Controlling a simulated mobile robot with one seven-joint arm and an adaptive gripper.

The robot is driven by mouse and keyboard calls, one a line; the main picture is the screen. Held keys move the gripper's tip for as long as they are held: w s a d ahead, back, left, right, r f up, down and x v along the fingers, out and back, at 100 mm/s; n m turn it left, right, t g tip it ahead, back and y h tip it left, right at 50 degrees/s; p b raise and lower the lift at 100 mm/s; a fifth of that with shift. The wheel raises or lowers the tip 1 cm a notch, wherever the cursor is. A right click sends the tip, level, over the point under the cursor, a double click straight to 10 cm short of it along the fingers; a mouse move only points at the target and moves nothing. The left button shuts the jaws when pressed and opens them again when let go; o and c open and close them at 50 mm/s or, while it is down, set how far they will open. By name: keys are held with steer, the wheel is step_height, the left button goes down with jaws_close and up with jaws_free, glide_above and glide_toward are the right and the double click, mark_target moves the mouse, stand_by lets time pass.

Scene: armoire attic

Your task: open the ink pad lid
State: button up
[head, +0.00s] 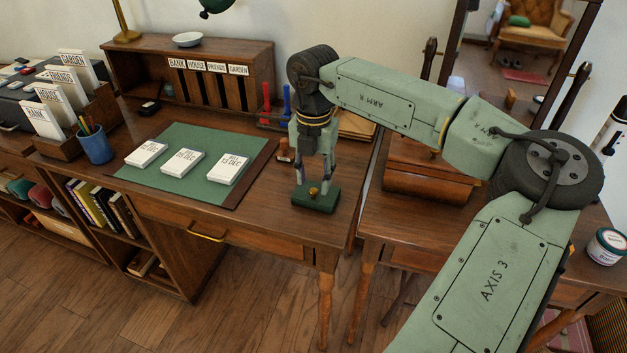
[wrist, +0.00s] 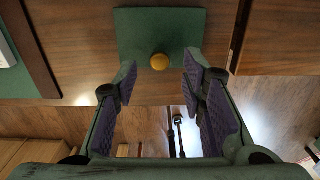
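The ink pad (head: 315,202) is a dark green box near the right front of the desk, and its lid looks closed. A round brass knob (head: 314,191) sits on top of it. My gripper (head: 313,180) points down just above the pad. In the wrist view my gripper (wrist: 158,78) is open, its two purple-padded fingers apart on either side below the knob. Nothing is between the fingers.
A green desk mat (head: 190,140) with white card stacks (head: 182,163) lies left of the pad. A wooden stamp (head: 284,150) stands close behind it. Red and blue upright pieces (head: 287,100) stand further back. The desk's front edge is close.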

mark_target(316, 189)
steer(key=shift+f, duration=1.2)
steer(key=shift+c, duration=0.5)
jaws_close()
